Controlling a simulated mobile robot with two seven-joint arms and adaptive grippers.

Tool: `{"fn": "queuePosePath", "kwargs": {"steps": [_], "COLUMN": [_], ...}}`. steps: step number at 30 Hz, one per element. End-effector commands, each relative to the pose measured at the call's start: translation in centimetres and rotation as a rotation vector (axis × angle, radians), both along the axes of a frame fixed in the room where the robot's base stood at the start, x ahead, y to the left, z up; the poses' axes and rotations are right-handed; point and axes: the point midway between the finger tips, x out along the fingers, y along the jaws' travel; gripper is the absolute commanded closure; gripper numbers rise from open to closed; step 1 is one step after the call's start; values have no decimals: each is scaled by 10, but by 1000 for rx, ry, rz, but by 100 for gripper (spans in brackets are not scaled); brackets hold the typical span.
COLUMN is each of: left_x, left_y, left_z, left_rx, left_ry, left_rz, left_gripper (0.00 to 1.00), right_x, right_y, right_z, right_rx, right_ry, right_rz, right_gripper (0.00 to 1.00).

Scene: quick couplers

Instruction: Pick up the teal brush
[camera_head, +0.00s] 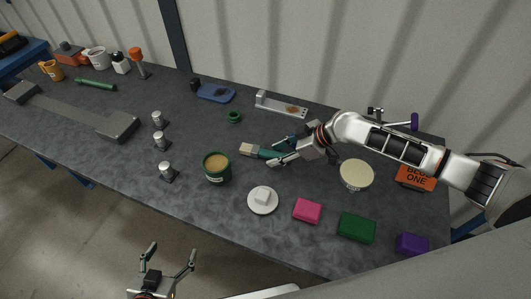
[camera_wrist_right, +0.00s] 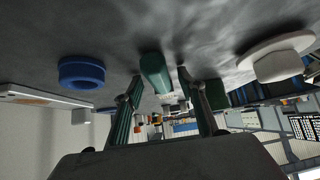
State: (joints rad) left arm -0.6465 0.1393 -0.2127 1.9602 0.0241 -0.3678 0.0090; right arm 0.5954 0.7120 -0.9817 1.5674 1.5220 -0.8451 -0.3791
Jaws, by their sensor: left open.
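The teal brush (camera_head: 268,154) lies on the dark table, its pale bristle end to the left. My right gripper (camera_head: 284,152) is at its handle end and hides part of the handle. In the right wrist view the teal handle (camera_wrist_right: 155,72) lies between the two fingers of my right gripper (camera_wrist_right: 160,74), with a visible gap at the right finger. That gripper looks open. My left gripper (camera_head: 168,259) is open and empty, off the table's front edge, far from the brush.
Pink (camera_head: 307,211) and green (camera_head: 356,228) blocks lie toward the front. A grey bracket (camera_head: 282,106) lies behind.

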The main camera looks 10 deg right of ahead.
Motion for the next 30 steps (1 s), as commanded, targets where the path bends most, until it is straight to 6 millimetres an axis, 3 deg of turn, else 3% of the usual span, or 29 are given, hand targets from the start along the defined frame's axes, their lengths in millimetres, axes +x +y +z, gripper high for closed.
{"fn": "queuePosePath", "kwargs": {"steps": [1, 6, 20, 26, 30], "left_x": [0, 0, 0, 0, 0], "left_y": [0, 0, 0, 0, 0], "left_z": [0, 0, 2, 5, 9], "left_rx": [0, 0, -1, -1, -1], "left_ry": [0, -1, -2, -2, -2], "left_rz": [0, 0, 0, 0, 0], "left_gripper": [26, 26, 26, 26, 26], "right_x": [0, 0, 1, 0, 1], "right_y": [0, 0, -1, 0, -1], "right_z": [0, 0, 7, 33, 66], "right_rx": [0, 0, -1, 0, -1], "right_ry": [0, 0, -1, -4, -7], "right_rz": [0, 0, 0, 2, 2], "right_gripper": [60, 100, 100, 100, 100]}}
